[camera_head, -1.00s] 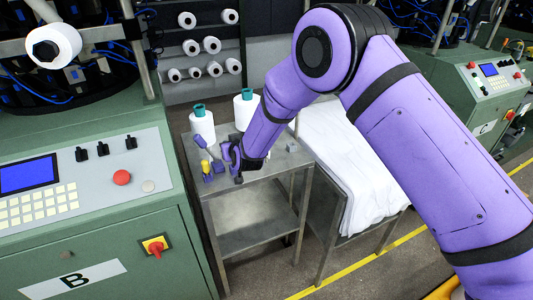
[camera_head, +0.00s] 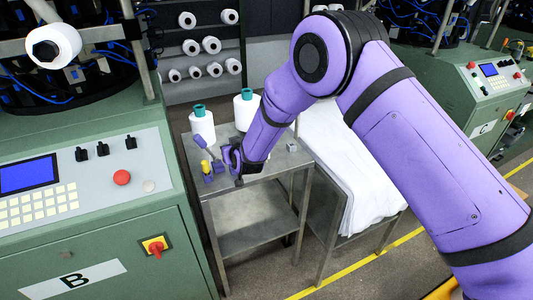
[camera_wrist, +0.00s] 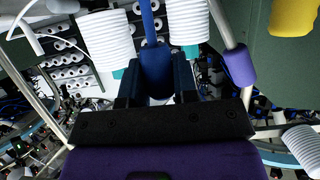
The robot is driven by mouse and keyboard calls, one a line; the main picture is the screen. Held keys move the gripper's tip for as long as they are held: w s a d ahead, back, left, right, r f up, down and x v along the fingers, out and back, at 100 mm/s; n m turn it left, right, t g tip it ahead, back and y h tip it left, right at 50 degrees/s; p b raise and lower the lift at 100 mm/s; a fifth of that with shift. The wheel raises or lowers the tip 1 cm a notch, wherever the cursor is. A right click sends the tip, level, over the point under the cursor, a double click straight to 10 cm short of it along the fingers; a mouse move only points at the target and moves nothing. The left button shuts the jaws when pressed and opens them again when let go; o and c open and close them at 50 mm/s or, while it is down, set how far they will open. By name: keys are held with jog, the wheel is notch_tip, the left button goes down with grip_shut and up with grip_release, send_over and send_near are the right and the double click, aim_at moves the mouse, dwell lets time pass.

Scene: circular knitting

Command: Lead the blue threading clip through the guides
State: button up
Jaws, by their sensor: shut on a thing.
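My gripper (camera_wrist: 157,92) is shut on a blue piece with a thick body and a thinner stem, which I take as the blue threading clip (camera_wrist: 155,62). The stem runs up past the top edge of the wrist view. In the head view my gripper (camera_head: 236,164) is low over the left side of the metal table (camera_head: 265,164), and the clip cannot be made out there. A blue-violet handled piece (camera_head: 202,141) and a yellow-topped piece (camera_head: 206,166) stand just left of my gripper. I cannot clearly make out the guides.
Two white yarn cones with teal tops stand at the table's back, the left one (camera_head: 201,126) and the right one (camera_head: 246,108). A small grey block (camera_head: 291,146) lies at right. A green machine (camera_head: 100,240) borders the left. White cloth (camera_head: 345,165) covers a stand at right.

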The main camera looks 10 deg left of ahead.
jog(key=shift+f, duration=0.2)
jog(key=shift+f, duration=0.35)
jog(key=shift+f, duration=1.55)
dwell(1.1)
jog(key=o, duration=0.9)
jog(key=v, duration=1)
jog(key=shift+s+d, duration=0.2)
jog(key=shift+s, duration=0.15)
jog(key=shift+r, duration=0.1)
